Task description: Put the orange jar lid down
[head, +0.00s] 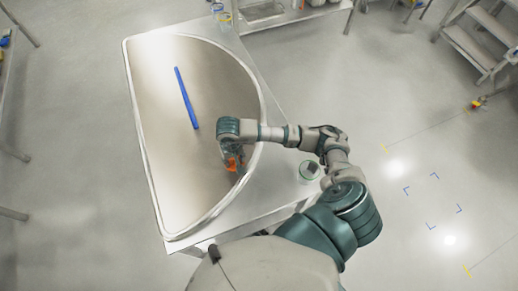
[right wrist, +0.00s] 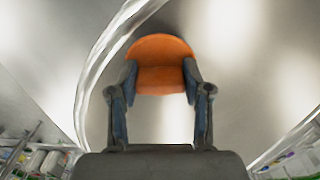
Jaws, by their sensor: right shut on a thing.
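The orange jar lid (right wrist: 162,62) is held between the two fingers of my right gripper (right wrist: 161,80) in the right wrist view. In the head view the orange lid (head: 234,163) shows partly, under my right gripper (head: 232,160), over the right part of the half-round metal tray (head: 165,130) near its curved rim. The wrist hides much of it. I cannot tell whether the lid touches the tray surface. My left gripper does not show.
A blue stick (head: 186,97) lies on the tray. A clear jar (head: 308,171) stands on the metal table (head: 283,190) right of the tray, close to my right arm. A large part of the tray's left side is clear. Steps (head: 480,40) stand at the far right.

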